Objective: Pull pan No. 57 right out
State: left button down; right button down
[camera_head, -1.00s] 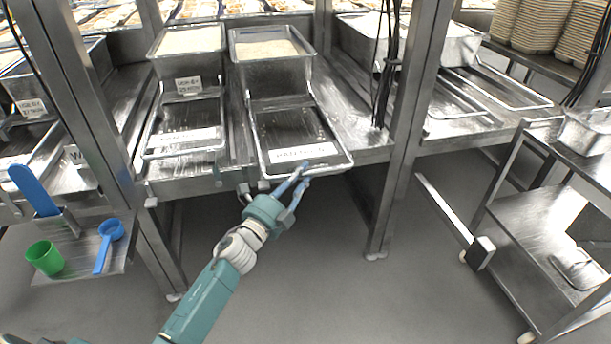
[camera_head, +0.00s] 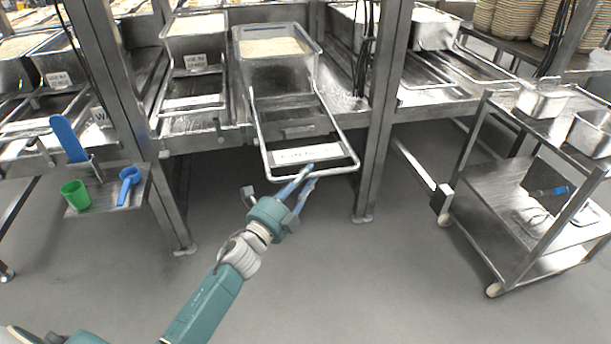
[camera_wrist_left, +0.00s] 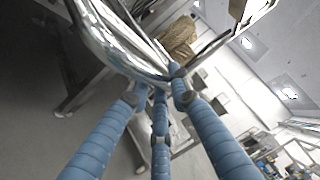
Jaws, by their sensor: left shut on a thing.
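The pan (camera_head: 272,72) is a deep metal tray with pale rice inside, in the middle of the head view. A wire pull frame (camera_head: 262,140) extends from its front and carries a white label (camera_head: 308,153), whose number is too small to read. The frame juts out past the shelf front. My left gripper (camera_head: 308,177) is shut on the front bar of this frame. In the left wrist view the blue fingers (camera_wrist_left: 160,95) close around the shiny bar (camera_wrist_left: 125,50). My right gripper is not in view.
A neighbouring rice pan (camera_head: 195,47) stands to the left. A metal post (camera_head: 380,110) rises close to the frame's right side. A side tray (camera_head: 105,195) holds a green cup (camera_head: 76,195) and blue scoop (camera_head: 130,180). A metal cart (camera_head: 500,180) stands right. The floor in front is clear.

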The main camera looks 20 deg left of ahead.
pick_arm(q)
jog(key=shift+s+d+f, duration=0.1)
jog(key=shift+d+f, duration=0.1)
jog(key=shift+f, duration=0.05)
jog(key=c, duration=1.6)
grip_release()
jog(key=shift+s, duration=0.1)
jog(key=shift+o, duration=0.2)
jog(key=shift+r, duration=0.2)
jog(key=shift+a, duration=0.1)
jog(key=v, duration=1.2)
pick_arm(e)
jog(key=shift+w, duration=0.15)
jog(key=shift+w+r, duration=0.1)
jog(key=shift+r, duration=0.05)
